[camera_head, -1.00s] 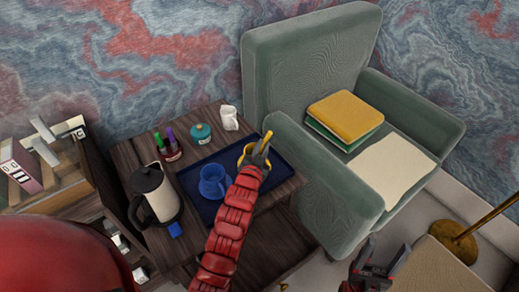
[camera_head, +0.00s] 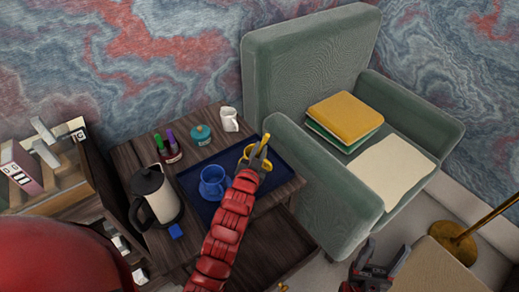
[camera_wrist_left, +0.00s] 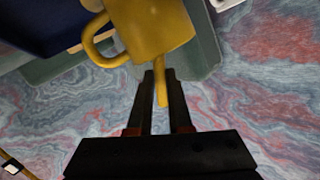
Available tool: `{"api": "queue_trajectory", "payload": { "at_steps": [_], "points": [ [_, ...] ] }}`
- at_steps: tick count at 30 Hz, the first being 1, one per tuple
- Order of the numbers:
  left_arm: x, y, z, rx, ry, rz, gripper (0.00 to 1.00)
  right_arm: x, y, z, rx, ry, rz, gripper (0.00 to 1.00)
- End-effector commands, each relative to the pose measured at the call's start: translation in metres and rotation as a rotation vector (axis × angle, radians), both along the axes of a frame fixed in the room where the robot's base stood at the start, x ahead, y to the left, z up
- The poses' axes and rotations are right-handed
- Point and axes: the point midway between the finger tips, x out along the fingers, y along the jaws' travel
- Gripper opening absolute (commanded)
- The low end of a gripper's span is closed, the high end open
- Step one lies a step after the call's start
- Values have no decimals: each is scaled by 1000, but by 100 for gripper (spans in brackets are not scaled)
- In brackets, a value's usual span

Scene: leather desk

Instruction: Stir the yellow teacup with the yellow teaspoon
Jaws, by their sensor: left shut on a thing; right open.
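The yellow teacup (camera_head: 246,152) stands on the blue tray (camera_head: 190,178), near its right part. It is partly hidden by my left gripper (camera_head: 259,161), which is over its near right side. The left gripper is shut on the yellow teaspoon (camera_head: 265,142), whose handle sticks up past the fingers. In the left wrist view the teaspoon (camera_wrist_left: 161,88) is between the fingers and meets the yellow teacup (camera_wrist_left: 155,35). I cannot see the spoon's bowl or the cup's inside clearly. My right gripper (camera_head: 371,265) is open and empty, away from the table at the bottom right.
A blue cup (camera_head: 213,183) stands left of the yellow teacup on the tray. A kettle (camera_head: 158,195), a teal pot (camera_head: 201,134), a white jug (camera_head: 229,119) and small bottles (camera_head: 168,148) are around it. A green armchair (camera_head: 325,180) stands close on the right.

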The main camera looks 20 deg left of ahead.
Motion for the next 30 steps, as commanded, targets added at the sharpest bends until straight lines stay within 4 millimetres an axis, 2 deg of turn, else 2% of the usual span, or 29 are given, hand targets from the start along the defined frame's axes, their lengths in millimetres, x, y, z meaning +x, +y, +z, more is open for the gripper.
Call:
{"api": "queue_trajectory", "payload": {
  "at_steps": [8, 30],
  "points": [
    [1, -2, 6, 0, -1, 0, 0, 0, 0, 2, 0, 0, 0, 64],
    [10, -25, 64, 0, -2, -1, 0, 0, 0, 15, 0, 0, 0, 64]
  ]
}}
